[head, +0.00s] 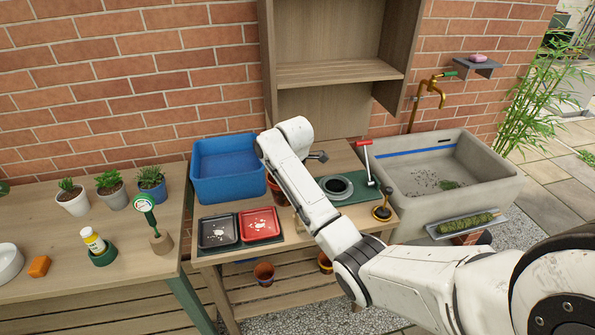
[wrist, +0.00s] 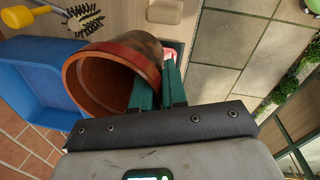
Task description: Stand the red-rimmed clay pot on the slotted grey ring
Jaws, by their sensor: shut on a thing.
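The clay pot (wrist: 85,62) shows large in the wrist view, tipped with its open mouth toward the lower left; its rim looks reddish. My gripper (wrist: 156,84) is shut on its wall, one green finger inside the mouth and one outside. In the head view the pot (head: 275,190) is mostly hidden behind my arm, beside the blue tub, and my fingers are hidden too. The grey ring (head: 337,187) lies on a green mat to the right of my arm, with a dark opening. Its slots are too small to make out.
The blue tub (head: 226,168) stands left of the pot. A black tray (head: 218,232) and a red tray (head: 260,226) lie in front. The stone sink (head: 440,180) is farther right.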

